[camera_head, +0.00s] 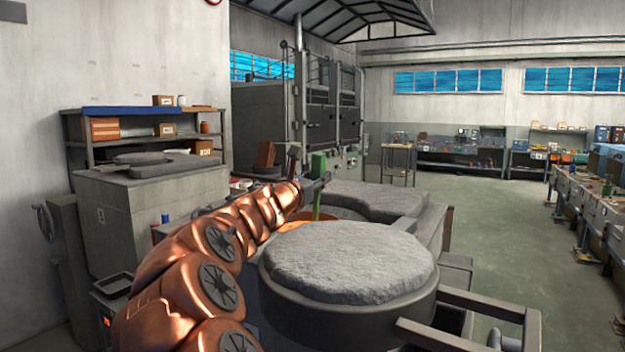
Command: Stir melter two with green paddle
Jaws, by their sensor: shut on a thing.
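My copper arm reaches in from the lower left, and my gripper (322,183) is shut on the green paddle (318,165). The green top of the paddle stands above the gripper, and its thin shaft runs down below. The shaft looks close to upright. Beneath it is an opening with an orange glow (343,213), in a melter partly hidden by my arm and a thick round lid (350,262). The paddle's lower end is hidden, so I cannot tell how deep it is. I cannot read a number on this melter.
The round grey-topped lid stands close in front, with a metal bar frame (470,335) to its right. Another grey slab (370,198) lies behind the opening. A second grey unit (150,215) stands left, before a shelf (145,110). Open floor (500,225) lies right, before workbenches.

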